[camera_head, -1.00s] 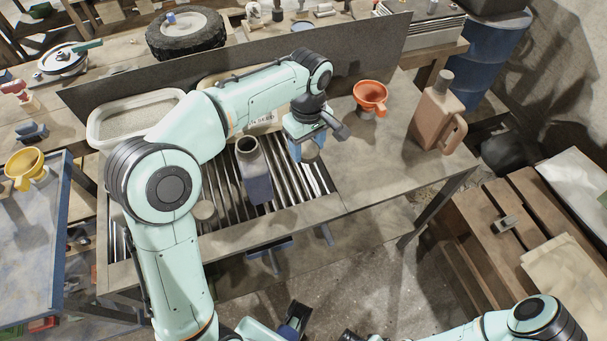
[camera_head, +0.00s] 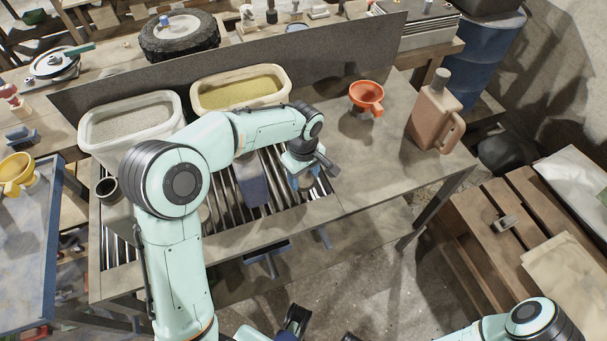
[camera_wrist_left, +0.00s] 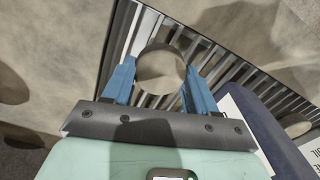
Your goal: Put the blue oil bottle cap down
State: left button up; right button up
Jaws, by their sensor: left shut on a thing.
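My left gripper (camera_wrist_left: 160,85) is shut on the cap (camera_wrist_left: 160,70), a round grey-beige disc between its blue fingers in the left wrist view. In the head view the gripper (camera_head: 301,182) points down over the right part of the metal slats, and the cap is hard to make out there. The blue oil bottle (camera_head: 252,182) stands on the slats just left of the gripper, its top hidden by my arm. Its blue side (camera_wrist_left: 268,122) also shows at lower right in the wrist view.
An orange funnel (camera_head: 367,96) and a pinkish jug (camera_head: 434,116) stand on the bench's right part. Bare worktop (camera_head: 365,180) lies right of the slats. Two tubs, one grey-filled (camera_head: 130,101) and one yellow-filled (camera_head: 240,72), stand behind my arm, before a dark upright panel.

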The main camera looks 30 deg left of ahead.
aim_at(303, 178)
pick_arm(q)
jog(key=shift+f, duration=0.2)
jog(key=o, duration=1.1)
jog(key=shift+c, duration=0.2)
jog(key=shift+r, duration=0.15)
jog(key=shift+r, duration=0.3)
notch_tip(303, 178, up, 12)
jog(key=p, duration=0.1)
jog(key=shift+f+p, duration=0.2)
jog(key=shift+p, duration=0.15)
